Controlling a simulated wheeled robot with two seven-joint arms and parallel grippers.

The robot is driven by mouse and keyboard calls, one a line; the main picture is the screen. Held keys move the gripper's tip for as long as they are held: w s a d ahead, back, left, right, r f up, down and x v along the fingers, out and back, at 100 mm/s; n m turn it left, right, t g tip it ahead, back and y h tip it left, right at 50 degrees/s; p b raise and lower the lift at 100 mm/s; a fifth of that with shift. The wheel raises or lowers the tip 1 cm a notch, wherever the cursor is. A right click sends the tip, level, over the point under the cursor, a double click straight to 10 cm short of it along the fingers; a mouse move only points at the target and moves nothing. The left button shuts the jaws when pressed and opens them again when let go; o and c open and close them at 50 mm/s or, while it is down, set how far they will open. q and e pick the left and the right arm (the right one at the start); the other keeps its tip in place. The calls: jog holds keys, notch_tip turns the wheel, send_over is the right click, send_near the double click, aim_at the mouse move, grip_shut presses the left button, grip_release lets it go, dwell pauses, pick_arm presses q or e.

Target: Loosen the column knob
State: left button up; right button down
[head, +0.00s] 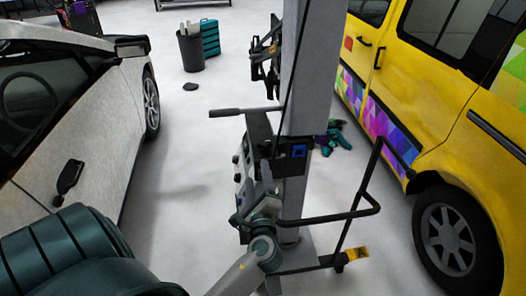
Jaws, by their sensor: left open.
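A tall grey column (312,90) stands in the middle of the head view, with a black and grey box (262,135) on its front. Small dark knobs (237,158) show on the left face of the box; I cannot tell which one is the column knob. My left gripper (262,188) is open, just in front of the lower part of the box. It overlaps the box in the picture, and I cannot tell whether it touches anything. The gripper and wrist hide part of the box. My right gripper is out of view.
A black handle bar (232,112) sticks out left from the box. A bent black tube frame (362,205) reaches right. A silver car (90,130) stands left and a yellow van (420,110) right. A bin (190,52) stands behind. Pale floor between is mostly clear.

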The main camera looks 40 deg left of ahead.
pick_arm(q)
jog(key=s+n+t+h+b, duration=0.1)
jog(key=n+b, duration=0.1)
jog(key=n, duration=0.5)
jog(key=s+n+t+h+b, duration=0.1)
jog(key=n+h+b, duration=0.1)
jog(key=n, duration=0.4)
jog(key=s+n+t+h+b, duration=0.1)
jog(key=n+h+b, duration=0.1)
jog(key=n, duration=0.5)
jog(key=shift+s+r+n+b, duration=0.1)
jog(key=shift+s+n+b, duration=0.2)
jog(key=shift+b, duration=0.25)
jog(key=shift+w+a, duration=0.1)
jog(key=p, duration=0.6)
send_near(262, 147)
jog(key=x, duration=0.9)
jog(key=shift+r, duration=0.15)
jog(key=shift+p+x, duration=0.45)
jog(key=shift+x, duration=0.35)
